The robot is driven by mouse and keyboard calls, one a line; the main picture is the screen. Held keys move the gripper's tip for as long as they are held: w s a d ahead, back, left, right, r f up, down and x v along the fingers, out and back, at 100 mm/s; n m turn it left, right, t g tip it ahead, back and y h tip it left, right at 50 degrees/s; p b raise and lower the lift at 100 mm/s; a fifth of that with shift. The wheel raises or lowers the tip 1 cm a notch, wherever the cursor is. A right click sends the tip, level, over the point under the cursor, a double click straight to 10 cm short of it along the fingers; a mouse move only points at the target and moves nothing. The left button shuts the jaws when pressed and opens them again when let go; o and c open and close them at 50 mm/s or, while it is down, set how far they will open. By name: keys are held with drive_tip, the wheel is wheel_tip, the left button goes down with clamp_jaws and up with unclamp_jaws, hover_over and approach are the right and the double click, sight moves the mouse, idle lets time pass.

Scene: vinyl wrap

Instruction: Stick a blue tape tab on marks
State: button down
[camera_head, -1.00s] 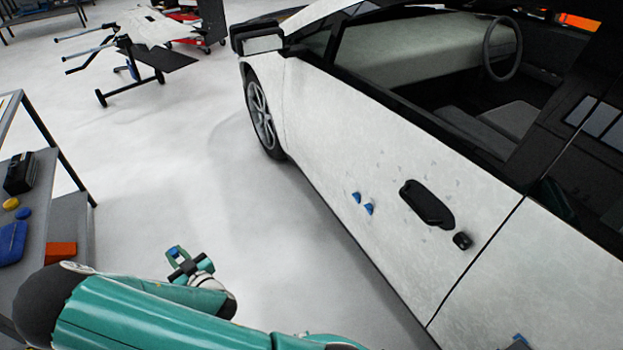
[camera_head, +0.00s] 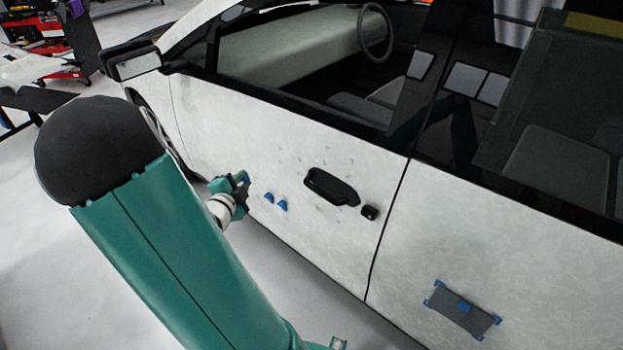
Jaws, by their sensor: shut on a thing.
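My gripper (camera_head: 243,181) is beside the white front door (camera_head: 290,150) of the car, left of two blue tape tabs (camera_head: 275,202) stuck on that door. It is shut on a small blue tape tab (camera_head: 246,179), partly hidden by the fingers. Whether the tab touches the door I cannot tell. Small faint marks show on the door around the black door handle (camera_head: 331,186). A grey rectangular patch (camera_head: 455,313) sits on the rear door, with blue tape at its corners and its top edge.
A small black round fitting (camera_head: 369,212) is right of the handle. The car's side mirror (camera_head: 137,63) juts out at upper left. A cart with red parts (camera_head: 45,50) stands on the floor at far left.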

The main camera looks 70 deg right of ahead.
sight(343, 165)
drive_tip(key=s+d+r+m+g+y, duration=0.15)
drive_tip(key=s+m+g, duration=0.3)
drive_tip(key=s, duration=0.45)
drive_tip(key=s+d+r+m+g, duration=0.1)
drive_tip(key=s+d+m+g, duration=0.2)
drive_tip(key=s+m, duration=0.5)
drive_tip(key=shift+n, duration=0.95)
drive_tip(key=shift+s+d+f, duration=0.25)
drive_tip(key=shift+s+d, duration=0.55)
drive_tip(key=shift+d, duration=0.25)
drive_tip(key=shift+s+d+f, duration=0.2)
drive_tip(key=shift+s+d, duration=0.65)
drive_tip(key=shift+d, duration=0.25)
drive_tip(key=shift+s+d+f, duration=0.25)
drive_tip(key=shift+s+d, duration=0.55)
drive_tip(key=shift+d, duration=0.25)
drive_tip(key=shift+s+d+f, duration=0.15)
drive_tip(key=shift+s+d, duration=0.15)
drive_tip(key=shift+d, duration=0.35)
drive_tip(key=c, duration=1.2)
unclamp_jaws()
